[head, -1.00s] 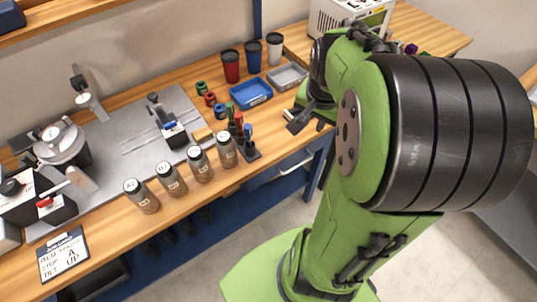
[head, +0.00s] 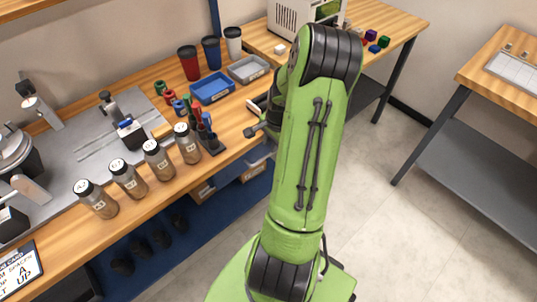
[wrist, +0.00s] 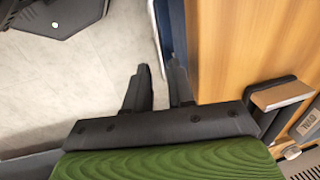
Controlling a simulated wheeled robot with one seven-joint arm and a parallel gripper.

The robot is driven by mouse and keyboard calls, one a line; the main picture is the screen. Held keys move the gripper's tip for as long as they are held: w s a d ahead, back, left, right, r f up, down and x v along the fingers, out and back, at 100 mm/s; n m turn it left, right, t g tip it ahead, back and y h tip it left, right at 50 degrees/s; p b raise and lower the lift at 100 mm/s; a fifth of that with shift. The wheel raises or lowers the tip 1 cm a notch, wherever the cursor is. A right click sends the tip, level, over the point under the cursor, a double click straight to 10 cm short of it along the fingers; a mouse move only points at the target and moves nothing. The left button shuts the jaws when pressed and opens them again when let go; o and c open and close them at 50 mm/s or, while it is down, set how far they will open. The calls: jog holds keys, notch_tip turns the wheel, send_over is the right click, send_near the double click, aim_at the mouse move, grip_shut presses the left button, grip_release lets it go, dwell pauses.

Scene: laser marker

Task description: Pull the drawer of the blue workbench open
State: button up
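The blue workbench has a wooden top (head: 130,215) and runs along the left of the head view. Below its front edge, beside my arm, a blue-grey drawer area (head: 232,178) with brown parts shows. My arm covers its right end, and I cannot tell how far it stands out. My gripper (head: 258,122) is at the bench's front edge, partly hidden by my arm. In the wrist view my gripper (wrist: 161,82) has two black fingers apart with nothing between the tips. The right finger is close beside the bench edge and a blue strip (wrist: 164,28) lies just ahead.
Several bottles (head: 158,160), a blue tray (head: 212,88), a grey tray (head: 248,69) and cups (head: 189,63) stand on the top near my arm. A second table (head: 510,75) is at the right. The floor (head: 385,235) between is clear.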

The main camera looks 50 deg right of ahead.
aim_at(269, 154)
jog(key=f, duration=0.1)
jog(key=f+b, duration=0.1)
jog(key=f, duration=0.1)
jog(key=w+f, duration=0.1)
jog(key=f, duration=0.1)
jog(key=shift+d+f, duration=0.15)
jog(key=shift+f, duration=0.05)
grip_shut()
